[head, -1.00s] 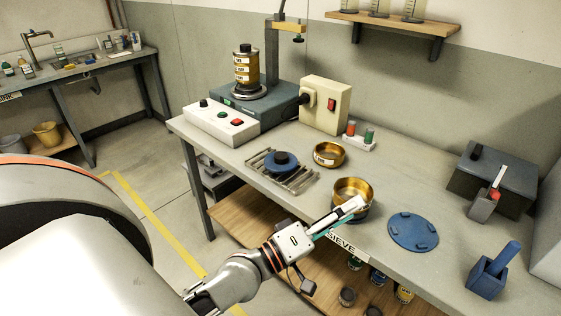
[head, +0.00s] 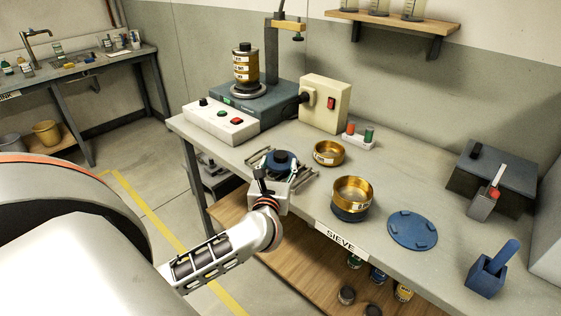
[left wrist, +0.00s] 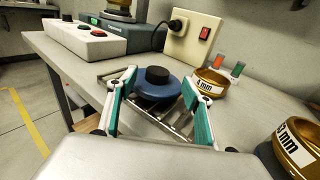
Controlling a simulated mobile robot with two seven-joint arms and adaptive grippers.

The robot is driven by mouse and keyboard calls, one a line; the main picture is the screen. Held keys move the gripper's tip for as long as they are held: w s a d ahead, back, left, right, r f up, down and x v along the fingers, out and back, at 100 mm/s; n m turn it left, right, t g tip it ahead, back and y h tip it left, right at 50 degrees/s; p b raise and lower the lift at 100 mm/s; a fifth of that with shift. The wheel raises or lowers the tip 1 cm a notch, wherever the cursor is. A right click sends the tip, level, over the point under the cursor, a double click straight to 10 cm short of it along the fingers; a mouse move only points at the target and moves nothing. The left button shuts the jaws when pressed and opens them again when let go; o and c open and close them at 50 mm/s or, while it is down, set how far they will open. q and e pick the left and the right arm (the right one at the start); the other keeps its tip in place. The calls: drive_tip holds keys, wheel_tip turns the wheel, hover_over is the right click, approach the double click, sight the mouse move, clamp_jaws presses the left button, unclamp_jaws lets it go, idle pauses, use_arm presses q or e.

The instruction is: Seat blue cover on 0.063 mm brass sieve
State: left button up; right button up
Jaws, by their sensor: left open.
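The blue cover (head: 281,160), a round disc with a black knob, lies on a metal rack (head: 304,181) on the bench. It also shows in the left wrist view (left wrist: 157,87). My left gripper (head: 282,178) is open at the cover's near side. In the left wrist view its green-padded fingers (left wrist: 158,98) stand either side of the cover; contact cannot be told. A brass sieve (head: 353,191) stands on a dark blue base to the right; its label, partly cut off in the left wrist view (left wrist: 297,144), ends in "3 mm". My right gripper is not in view.
Another brass sieve (head: 328,154) stands behind the rack. A flat blue disc (head: 413,231) lies right of the nearer sieve. A shaker with a sieve stack (head: 246,70), a control box (head: 220,122) and a cream switch box (head: 325,104) stand behind. The bench between the sieves is clear.

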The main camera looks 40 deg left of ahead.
sight(280, 158)
use_arm(q)
drive_tip(key=x, duration=0.6)
drive_tip(key=shift+w+a+f, duration=0.2)
drive_tip(key=shift+a, duration=0.05)
drive_tip(key=c, duration=1.3)
